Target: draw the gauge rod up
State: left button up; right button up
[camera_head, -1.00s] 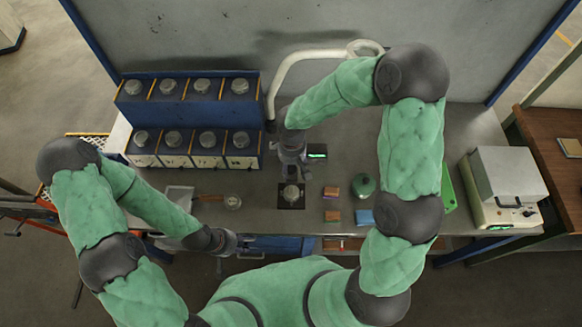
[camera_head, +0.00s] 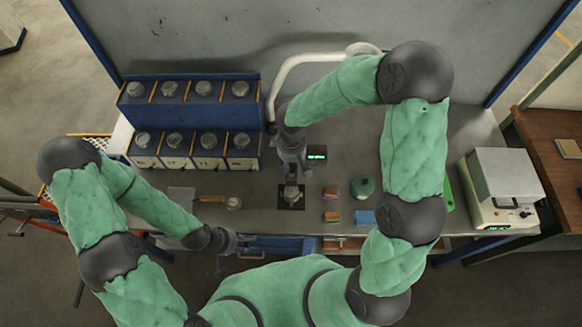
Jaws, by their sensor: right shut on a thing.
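My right gripper (camera_head: 292,180) points down over a small metal piece (camera_head: 292,194) on a dark square plate (camera_head: 284,207). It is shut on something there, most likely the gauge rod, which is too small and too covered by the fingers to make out. A small box with a green lit display (camera_head: 317,152) stands just right of the gripper. My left gripper (camera_head: 232,260) hangs low at the bench's front edge, away from the plate. Its fingers are too small and dark to tell open from shut.
A white curved pipe (camera_head: 290,65) rises behind my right arm. Coloured blocks (camera_head: 332,193), a green round object (camera_head: 363,187) and a grey-white device (camera_head: 506,174) are to the right.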

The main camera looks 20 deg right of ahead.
jog(key=shift+w+r+p, duration=0.1)
jog(key=shift+r+p, duration=1.9)
jog(key=shift+r, duration=1.15)
jog(key=o, duration=0.9)
jog(key=shift+f, duration=0.1)
jog(key=shift+o, duration=0.2)
notch_tip(320, 180, up, 6)
jog(key=p, duration=0.3)
jog(key=shift+p, duration=0.35)
